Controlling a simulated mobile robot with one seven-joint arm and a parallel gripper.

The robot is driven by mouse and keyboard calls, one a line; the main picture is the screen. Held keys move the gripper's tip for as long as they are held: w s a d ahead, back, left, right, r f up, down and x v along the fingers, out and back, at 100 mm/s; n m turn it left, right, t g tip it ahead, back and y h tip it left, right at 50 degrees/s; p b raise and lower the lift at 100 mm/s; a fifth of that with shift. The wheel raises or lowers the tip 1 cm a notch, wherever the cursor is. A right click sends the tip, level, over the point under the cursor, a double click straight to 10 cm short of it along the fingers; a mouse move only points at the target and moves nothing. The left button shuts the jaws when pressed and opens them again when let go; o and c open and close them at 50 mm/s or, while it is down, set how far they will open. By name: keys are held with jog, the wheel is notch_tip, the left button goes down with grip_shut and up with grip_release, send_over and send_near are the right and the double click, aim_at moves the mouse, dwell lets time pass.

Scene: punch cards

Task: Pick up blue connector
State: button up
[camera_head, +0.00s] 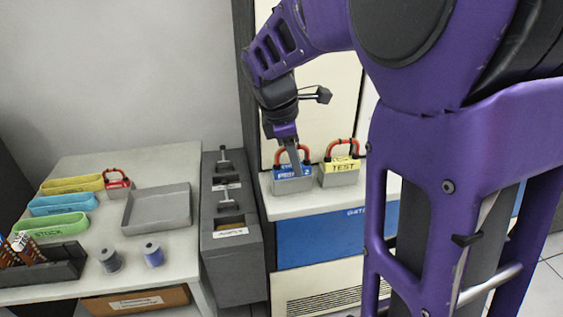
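The blue connector (286,186) is a grey block with a blue lettered label and a red-orange arched handle. It stands upright on the white ledge of the cabinet. My gripper (295,163) points down at its handle, with a grey finger in front of the arch and overlapping the top of the label. The finger hides part of the handle and label. I cannot tell whether the fingers are closed on the handle or only beside it.
A yellow TEST connector (341,173) stands close on the right. A red connector (117,187) sits on the left table, with coloured bins, a grey tray (158,221) and two spools. A dark grey unit with T-handles (229,258) stands left of the ledge (302,207).

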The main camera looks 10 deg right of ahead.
grip_shut()
jog(key=shift+r, duration=0.1)
